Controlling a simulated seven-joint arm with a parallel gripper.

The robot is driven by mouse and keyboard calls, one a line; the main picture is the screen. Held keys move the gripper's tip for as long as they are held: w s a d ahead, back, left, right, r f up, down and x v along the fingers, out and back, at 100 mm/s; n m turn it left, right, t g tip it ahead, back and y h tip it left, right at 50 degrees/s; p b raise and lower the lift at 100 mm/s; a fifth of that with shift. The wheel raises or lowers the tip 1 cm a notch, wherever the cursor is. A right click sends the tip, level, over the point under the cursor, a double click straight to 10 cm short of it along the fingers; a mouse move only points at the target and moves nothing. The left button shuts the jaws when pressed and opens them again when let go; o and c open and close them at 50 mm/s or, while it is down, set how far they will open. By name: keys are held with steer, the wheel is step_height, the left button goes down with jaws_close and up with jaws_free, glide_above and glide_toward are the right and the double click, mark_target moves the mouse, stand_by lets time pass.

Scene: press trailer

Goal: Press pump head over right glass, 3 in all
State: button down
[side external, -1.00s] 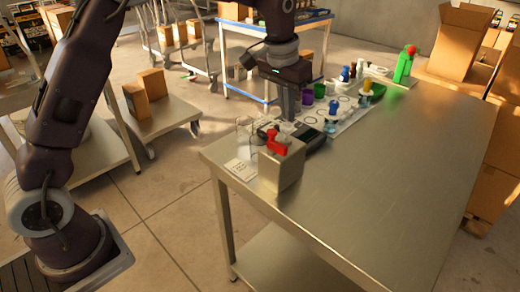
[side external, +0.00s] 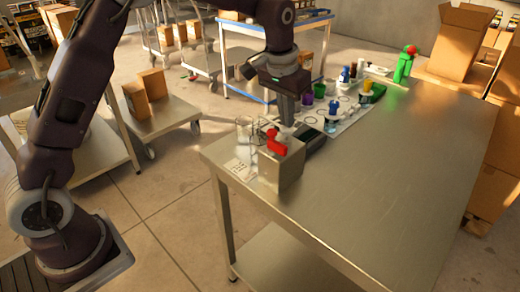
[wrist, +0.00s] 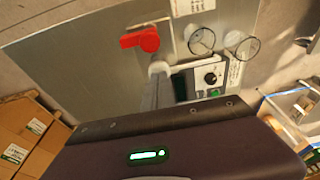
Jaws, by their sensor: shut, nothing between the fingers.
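A red pump head (side external: 277,142) sits on top of a metal box (side external: 283,168) near the table's left end. It also shows in the wrist view (wrist: 140,40). Two clear glasses stand beside the box: one farther back (side external: 243,128) and one close to the red head (side external: 256,136). The wrist view shows both glasses, at left (wrist: 201,40) and right (wrist: 243,45). My gripper (side external: 288,123) is shut and empty, pointing down just behind and above the red head; contact cannot be told. It also shows in the wrist view (wrist: 158,69).
A dark device with a knob (wrist: 210,77) lies close by my fingers. Several cups and bottles, including a green cup (side external: 318,89), stand on a white mat behind. A green bottle with a red top (side external: 403,66) stands farther back. The table's right side (side external: 400,170) is clear.

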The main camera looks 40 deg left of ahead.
steer(key=shift+f, duration=0.45)
steer(key=shift+r, duration=0.1)
steer(key=shift+w+v, duration=0.25)
steer(key=shift+v, duration=1)
steer(key=shift+r, duration=0.1)
steer(key=shift+s+x, duration=0.15)
steer(key=shift+x, duration=0.55)
steer(key=shift+s+x, duration=0.15)
steer(key=shift+x, duration=0.55)
steer(key=shift+w+v, duration=0.25)
steer(key=shift+v, duration=1.05)
